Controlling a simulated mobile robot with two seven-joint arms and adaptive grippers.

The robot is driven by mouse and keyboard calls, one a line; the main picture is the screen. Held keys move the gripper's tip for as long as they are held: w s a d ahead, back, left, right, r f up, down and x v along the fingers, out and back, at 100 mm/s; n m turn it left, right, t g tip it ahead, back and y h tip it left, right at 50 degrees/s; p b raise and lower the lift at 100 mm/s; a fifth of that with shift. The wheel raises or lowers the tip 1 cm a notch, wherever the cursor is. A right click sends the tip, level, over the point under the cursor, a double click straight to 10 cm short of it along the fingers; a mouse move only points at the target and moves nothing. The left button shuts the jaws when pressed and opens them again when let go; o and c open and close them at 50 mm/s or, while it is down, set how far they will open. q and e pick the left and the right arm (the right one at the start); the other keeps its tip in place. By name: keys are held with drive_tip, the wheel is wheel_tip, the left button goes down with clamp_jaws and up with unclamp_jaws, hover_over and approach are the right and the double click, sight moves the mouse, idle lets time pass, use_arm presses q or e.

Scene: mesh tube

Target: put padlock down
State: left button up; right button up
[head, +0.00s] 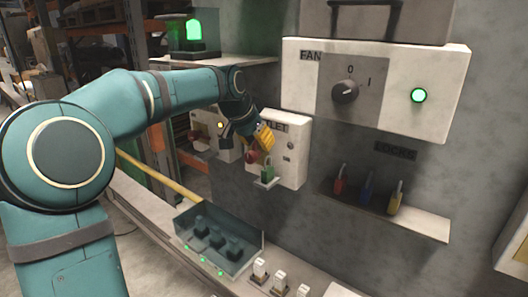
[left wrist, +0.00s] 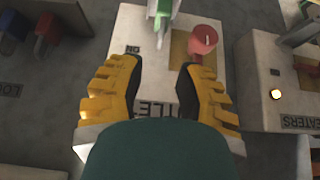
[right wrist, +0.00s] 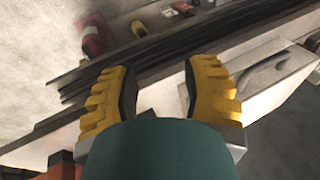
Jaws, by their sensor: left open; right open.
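A green padlock (head: 267,172) stands on a small ledge (head: 265,183) at the lower front of the white outlet box (head: 294,150). My left gripper (head: 262,138) is just above it in the head view, with yellow fingers spread and nothing between them. In the left wrist view the green padlock (left wrist: 163,18) is at the top edge, beyond the open fingertips and partly cut off. A red knob (left wrist: 203,40) is beside it on the box. My right gripper (right wrist: 160,80) shows only in its own wrist view, open and empty.
Red (head: 340,180), blue (head: 366,186) and yellow (head: 396,198) padlocks stand on the LOCKS shelf (head: 430,224). The FAN panel (head: 460,75) is above it. A white case (right wrist: 270,75) shows near my right gripper.

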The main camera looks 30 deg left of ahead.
use_arm(q)
drive_tip(key=v, duration=0.4)
drive_tip(key=shift+f, duration=0.1)
idle(0.5)
